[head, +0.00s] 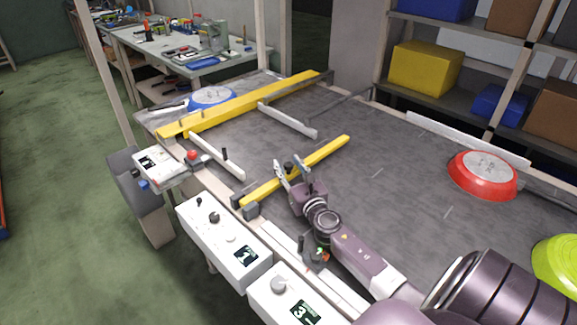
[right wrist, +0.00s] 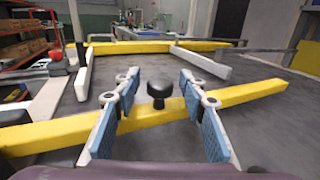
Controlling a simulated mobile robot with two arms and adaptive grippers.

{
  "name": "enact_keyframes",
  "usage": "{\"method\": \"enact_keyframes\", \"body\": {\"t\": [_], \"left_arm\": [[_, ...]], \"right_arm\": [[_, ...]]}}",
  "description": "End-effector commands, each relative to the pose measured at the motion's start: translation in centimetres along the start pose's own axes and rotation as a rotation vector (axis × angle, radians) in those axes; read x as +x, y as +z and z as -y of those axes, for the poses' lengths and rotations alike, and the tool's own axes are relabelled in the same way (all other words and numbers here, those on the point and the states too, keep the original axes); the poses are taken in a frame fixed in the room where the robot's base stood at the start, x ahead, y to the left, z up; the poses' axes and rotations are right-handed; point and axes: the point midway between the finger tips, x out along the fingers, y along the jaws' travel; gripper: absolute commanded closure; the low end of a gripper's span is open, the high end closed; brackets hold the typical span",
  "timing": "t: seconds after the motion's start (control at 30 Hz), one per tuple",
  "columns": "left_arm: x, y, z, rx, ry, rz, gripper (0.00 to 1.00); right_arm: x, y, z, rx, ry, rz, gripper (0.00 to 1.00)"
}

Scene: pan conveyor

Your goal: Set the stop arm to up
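The stop arm (head: 325,154) is a yellow bar with a black knob, lying low across the grey conveyor from a dark block at its near-left edge. In the right wrist view the yellow bar (right wrist: 255,92) crosses the picture, and its black knob (right wrist: 160,92) stands up between my fingers. My right gripper (head: 290,169) is open at the bar, its fingers on either side of the knob. In the right wrist view my right gripper (right wrist: 159,80) shows a gap between each finger and the knob. My left gripper is not in view.
A second yellow bar (head: 245,103) crosses the belt farther back, with white guide rails (head: 287,120) nearby. A red pan (head: 484,176) and a green pan (head: 560,262) are at right; a blue pan (head: 212,97) is behind. White control boxes (head: 222,240) line the near-left edge.

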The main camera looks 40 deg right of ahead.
Motion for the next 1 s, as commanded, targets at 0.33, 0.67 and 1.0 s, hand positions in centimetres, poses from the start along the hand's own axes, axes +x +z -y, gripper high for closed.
{"method": "enact_keyframes", "body": {"t": [0.33,0.67,1.0], "left_arm": [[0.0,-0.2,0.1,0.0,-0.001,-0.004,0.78],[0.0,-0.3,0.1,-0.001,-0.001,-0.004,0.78],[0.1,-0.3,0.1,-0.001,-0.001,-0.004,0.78]], "right_arm": [[0.0,0.0,0.0,0.0,0.0,0.0,0.96],[-0.1,0.0,0.0,-0.001,0.0,0.001,1.0],[-0.2,2.0,-0.5,-0.102,0.001,0.044,1.0]]}}
